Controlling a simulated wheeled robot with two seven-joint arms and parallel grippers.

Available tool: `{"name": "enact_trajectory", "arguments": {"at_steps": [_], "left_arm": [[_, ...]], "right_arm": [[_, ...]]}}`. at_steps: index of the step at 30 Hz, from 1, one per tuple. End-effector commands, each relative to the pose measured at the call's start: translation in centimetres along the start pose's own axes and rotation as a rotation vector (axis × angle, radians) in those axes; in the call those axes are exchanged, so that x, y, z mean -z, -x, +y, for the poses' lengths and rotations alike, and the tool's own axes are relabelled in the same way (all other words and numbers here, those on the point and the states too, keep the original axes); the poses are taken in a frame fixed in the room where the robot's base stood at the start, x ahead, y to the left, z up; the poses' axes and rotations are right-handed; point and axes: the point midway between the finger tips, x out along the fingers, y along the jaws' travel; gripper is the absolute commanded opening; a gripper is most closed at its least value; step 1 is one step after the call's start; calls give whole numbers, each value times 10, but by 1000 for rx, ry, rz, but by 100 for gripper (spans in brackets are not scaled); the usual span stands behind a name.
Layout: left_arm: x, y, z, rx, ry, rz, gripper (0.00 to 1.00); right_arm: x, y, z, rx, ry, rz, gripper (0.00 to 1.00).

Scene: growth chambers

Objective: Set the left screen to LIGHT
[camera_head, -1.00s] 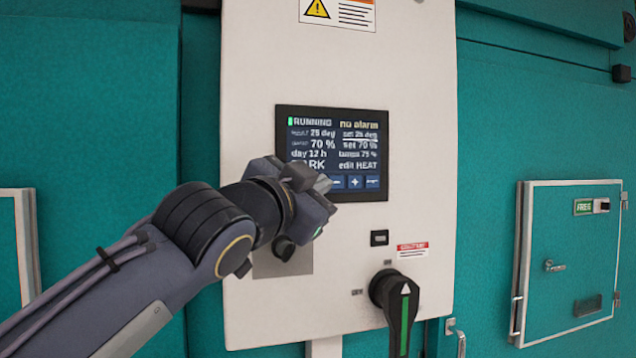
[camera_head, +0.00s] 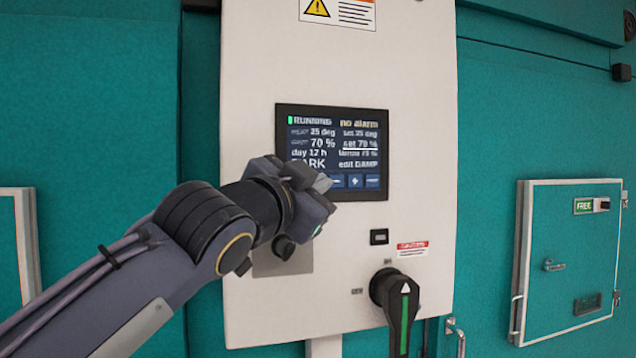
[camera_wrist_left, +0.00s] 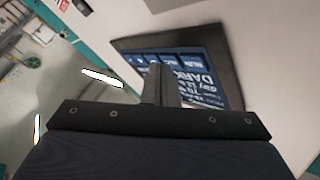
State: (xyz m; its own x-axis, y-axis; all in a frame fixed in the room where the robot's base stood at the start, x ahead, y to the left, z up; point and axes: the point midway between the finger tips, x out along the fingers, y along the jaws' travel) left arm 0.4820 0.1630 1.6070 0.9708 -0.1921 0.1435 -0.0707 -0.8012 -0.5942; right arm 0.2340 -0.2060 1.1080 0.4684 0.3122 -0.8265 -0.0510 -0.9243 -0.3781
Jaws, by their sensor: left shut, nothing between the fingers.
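The screen (camera_head: 332,135) is set in a white control panel (camera_head: 420,60). It reads RUNNING and no alarm, 25 deg, 70 %, day 12 h, and a word ending in "ARK" partly hidden by my gripper. The right column shows set 70 % underlined and an edit line that looks like DAMP. Blue buttons (camera_head: 355,181) with minus, plus and another mark run along its bottom edge. My left gripper (camera_head: 325,184) is shut and empty, over the screen's lower left. The left wrist view shows its fingers (camera_wrist_left: 160,85) in front of the screen (camera_wrist_left: 205,75), where DARK reads. My right gripper is not in view.
Below the screen are a small black switch (camera_head: 379,237) and a large black rotary handle (camera_head: 396,300) with a green stripe. A teal door marked FREE (camera_head: 570,255) is at the right. A warning label (camera_head: 338,12) is above the screen.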

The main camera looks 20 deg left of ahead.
Motion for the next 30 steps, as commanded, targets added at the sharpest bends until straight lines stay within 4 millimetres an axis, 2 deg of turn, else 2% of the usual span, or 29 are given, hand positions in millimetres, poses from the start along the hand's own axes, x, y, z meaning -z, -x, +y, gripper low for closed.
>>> {"name": "enact_trajectory", "arguments": {"at_steps": [17, 30], "left_arm": [[7, 10, 7, 0, 0, 1, 0], [28, 38, 29, -2, 0, 2, 0]], "right_arm": [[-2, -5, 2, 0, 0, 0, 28], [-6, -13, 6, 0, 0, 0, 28]]}}
